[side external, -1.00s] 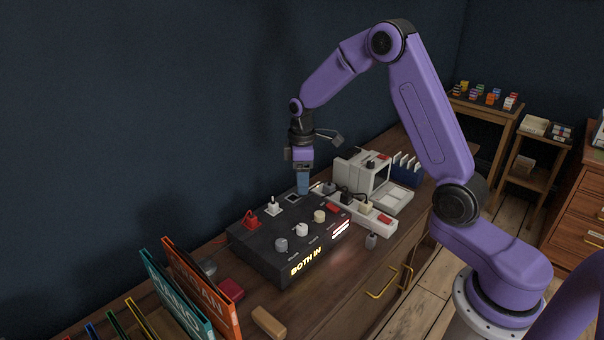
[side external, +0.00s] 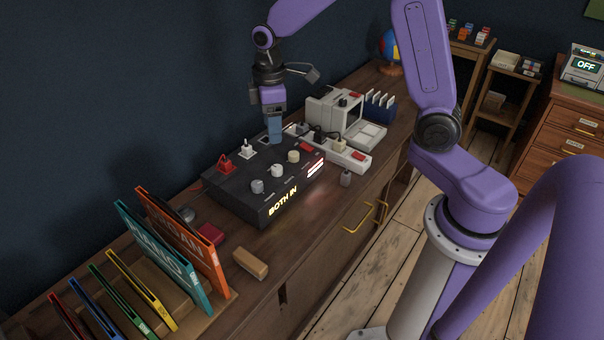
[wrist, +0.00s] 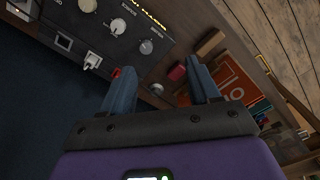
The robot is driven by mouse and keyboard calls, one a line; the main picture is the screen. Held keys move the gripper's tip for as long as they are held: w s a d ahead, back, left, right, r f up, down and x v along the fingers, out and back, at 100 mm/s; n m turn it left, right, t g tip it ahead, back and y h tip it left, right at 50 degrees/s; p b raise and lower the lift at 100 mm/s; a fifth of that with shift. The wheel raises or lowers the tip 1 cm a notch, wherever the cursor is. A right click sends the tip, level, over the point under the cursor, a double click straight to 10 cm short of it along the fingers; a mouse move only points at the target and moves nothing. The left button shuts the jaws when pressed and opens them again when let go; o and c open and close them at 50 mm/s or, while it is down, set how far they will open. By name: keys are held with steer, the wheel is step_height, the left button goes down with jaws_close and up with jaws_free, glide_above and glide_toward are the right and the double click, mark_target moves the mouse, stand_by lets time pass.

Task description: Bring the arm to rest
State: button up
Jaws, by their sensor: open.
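My gripper (side external: 275,141) points down with its blue fingers low over the back right part of a black control box, beside its empty-looking square socket. From the side view I cannot tell whether the tips touch the box. In the wrist view my gripper (wrist: 163,68) has its two fingers well apart, with nothing between them. The black box (side external: 245,205) has a lit "BOTH IN" sign (side external: 283,203) on its front, several knobs, a red plug (side external: 225,163) and a white plug (side external: 246,149) on top.
A white power strip (side external: 350,160) and a grey device (side external: 335,112) stand right of the box. An orange book (side external: 195,243) and a teal book (side external: 165,258) stand at the front left. A tan block (side external: 250,264) and a red item (side external: 210,234) lie near them.

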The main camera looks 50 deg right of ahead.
steer(key=s+a+r+n, duration=0.1)
steer(key=s, duration=1.3)
steer(key=s+a+r+n, duration=0.1)
steer(key=s+r, duration=0.1)
steer(key=s, duration=1.2)
steer(key=shift+r+n, duration=0.3)
